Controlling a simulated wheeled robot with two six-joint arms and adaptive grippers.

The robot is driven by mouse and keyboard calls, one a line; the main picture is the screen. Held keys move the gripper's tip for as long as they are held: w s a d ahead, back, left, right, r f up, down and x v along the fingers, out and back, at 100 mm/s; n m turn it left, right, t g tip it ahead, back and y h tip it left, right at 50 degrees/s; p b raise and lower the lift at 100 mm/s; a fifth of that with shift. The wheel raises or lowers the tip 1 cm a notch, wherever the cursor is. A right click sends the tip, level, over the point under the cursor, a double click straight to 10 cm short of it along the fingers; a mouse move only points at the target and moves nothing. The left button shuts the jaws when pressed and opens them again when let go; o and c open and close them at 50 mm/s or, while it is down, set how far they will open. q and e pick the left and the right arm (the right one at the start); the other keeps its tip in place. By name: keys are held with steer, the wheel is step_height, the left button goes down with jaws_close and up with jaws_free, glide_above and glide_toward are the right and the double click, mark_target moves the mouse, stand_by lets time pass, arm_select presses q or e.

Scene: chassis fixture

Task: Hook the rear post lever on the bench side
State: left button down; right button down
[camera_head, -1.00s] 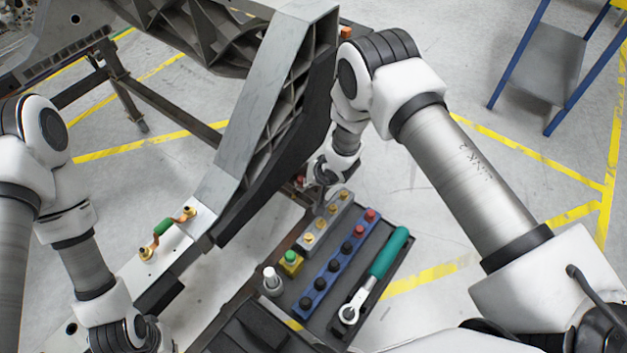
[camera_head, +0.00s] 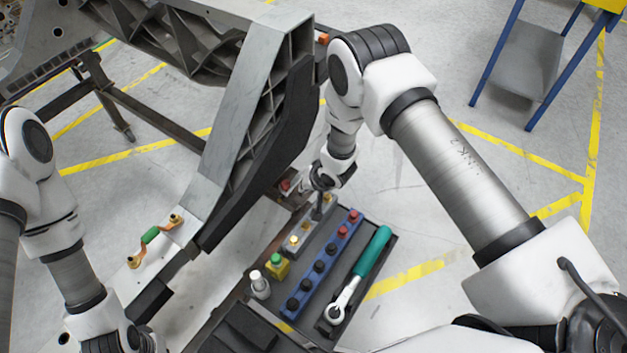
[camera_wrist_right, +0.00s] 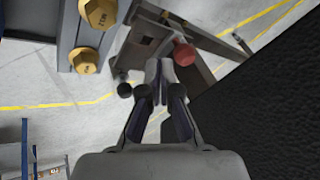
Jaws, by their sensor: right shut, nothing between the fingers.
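A red knob (camera_head: 286,185) shows low beside the dark chassis post (camera_head: 262,165), left of my right gripper. What looks like the same red knob (camera_wrist_right: 184,54) is just beyond and right of my fingertips in the right wrist view, on a grey bracket. I cannot tell whether the fingers touch it. My right gripper (camera_head: 318,211) points down near the far end of the tool tray. In the wrist view its fingers (camera_wrist_right: 160,78) are shut and empty. My left arm reaches the lower left; its fingers are hidden.
The tool tray (camera_head: 378,275) holds gold bolts (camera_head: 293,241), a blue knob rack (camera_head: 318,268) and a green-handled ratchet (camera_head: 374,250). Gold bolts (camera_wrist_right: 88,60) are near my right gripper. The dark chassis surface (camera_wrist_right: 270,125) fills the right of the wrist view. Open floor lies right of the tray.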

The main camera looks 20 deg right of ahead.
steer(key=a+v, duration=0.2)
steer(key=v, duration=0.6)
steer(key=shift+s+d+r, duration=0.2)
steer(key=shift+s+r, duration=0.2)
steer(key=shift+r, duration=0.1)
steer(key=shift+w+a, duration=0.1)
steer(key=s+d+f+n+g+h, duration=0.1)
steer(key=s+d+f, duration=0.1)
steer(key=s, duration=0.7)
steer(key=s+d+f+n+g+h, duration=0.1)
steer(key=s+d, duration=0.3)
steer(key=s, duration=0.6)
steer(key=s+d+f+n+g, duration=0.1)
steer(key=s+d+f+g, duration=0.2)
steer(key=s, duration=0.7)
steer(key=shift+d+f+h, duration=0.2)
steer(key=shift+f+h, duration=0.2)
